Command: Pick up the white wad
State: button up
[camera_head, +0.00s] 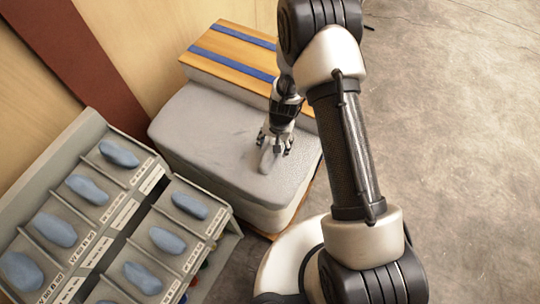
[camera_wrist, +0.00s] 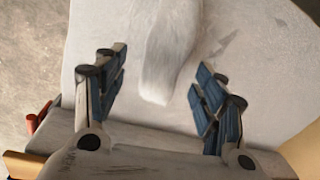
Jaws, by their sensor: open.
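The white wad (camera_wrist: 168,55) is a pale, fuzzy, elongated piece in the wrist view, lying on the grey-white top of a padded block (camera_head: 200,140). In the head view the wad (camera_head: 266,158) is a small pale shape right at my gripper (camera_head: 275,142), partly hidden by it. In the wrist view my gripper (camera_wrist: 160,75) is open, with one blue-padded finger on each side of the wad's near end. Clear gaps show between both fingers and the wad. The wad's far end runs out of the top of the wrist view.
A grey sorting rack (camera_head: 93,210) with several blue oval pieces in labelled compartments stands at the left. A wooden slab with blue stripes (camera_head: 235,50) is behind the block, near the wooden wall. Open concrete floor (camera_head: 450,130) lies to the right.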

aim_at(271, 155)
jog(key=f, duration=0.2)
jog(key=f+b, duration=0.1)
jog(key=f, duration=0.1)
jog(key=f+b, duration=0.1)
jog(key=f, duration=0.1)
jog(key=shift+w+a+f, duration=0.2)
jog(key=shift+w+a, duration=0.15)
jog(key=shift+w, duration=0.05)
jog(key=shift+r, duration=0.1)
jog(key=c, duration=1.3)
jog(key=shift+o, duration=0.2)
jog(key=shift+r, duration=0.1)
